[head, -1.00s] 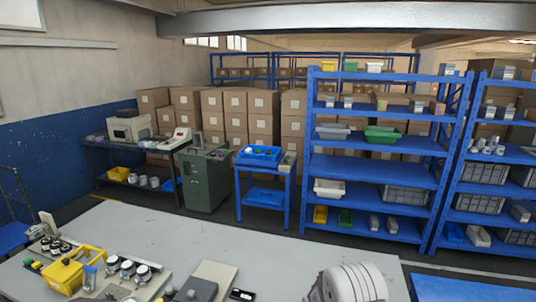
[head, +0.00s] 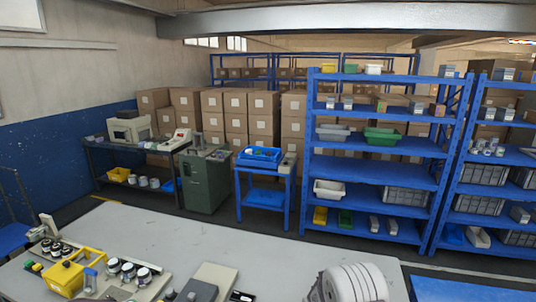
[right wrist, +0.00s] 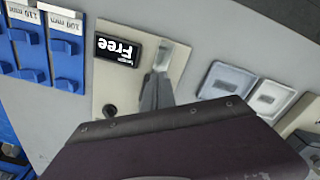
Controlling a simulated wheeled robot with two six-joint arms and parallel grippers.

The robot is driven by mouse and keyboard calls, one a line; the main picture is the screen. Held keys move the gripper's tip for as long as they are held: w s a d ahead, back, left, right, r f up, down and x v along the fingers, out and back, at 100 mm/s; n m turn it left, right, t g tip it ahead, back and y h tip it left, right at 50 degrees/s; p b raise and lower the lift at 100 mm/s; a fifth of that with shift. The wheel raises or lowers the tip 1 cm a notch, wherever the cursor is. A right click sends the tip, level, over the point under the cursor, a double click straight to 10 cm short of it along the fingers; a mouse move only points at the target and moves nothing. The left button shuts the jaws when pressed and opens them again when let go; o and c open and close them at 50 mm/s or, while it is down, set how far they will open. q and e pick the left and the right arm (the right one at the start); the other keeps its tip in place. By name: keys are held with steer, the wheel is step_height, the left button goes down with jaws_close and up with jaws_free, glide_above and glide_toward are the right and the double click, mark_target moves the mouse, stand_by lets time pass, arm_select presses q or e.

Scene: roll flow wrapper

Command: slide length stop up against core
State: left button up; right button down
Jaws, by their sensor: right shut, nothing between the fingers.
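In the right wrist view, a beige plate (right wrist: 110,85) carries a small black display (right wrist: 119,50) reading "Free" and a dark round knob (right wrist: 110,111). A pale metal piece (right wrist: 163,56) stands at the plate's right part. My right gripper (right wrist: 157,88) is shut and empty, its grey fingers just below this piece; I cannot tell whether they touch it. I cannot make out for certain which part is the length stop or the core. In the head view, a beige plate (head: 222,274) lies at the bottom edge of the grey table. My left gripper is in neither view.
Blue holders (right wrist: 66,50) with millimetre labels stand left of the plate; two pale square pads (right wrist: 228,80) lie right. In the head view, a yellow bin (head: 64,278) and several jars (head: 128,270) crowd the table's left front. The table's middle (head: 250,250) is clear.

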step_height(320, 180, up, 7)
steer(key=p, duration=0.5)
steer(key=shift+f, duration=0.2)
stand_by(0.3)
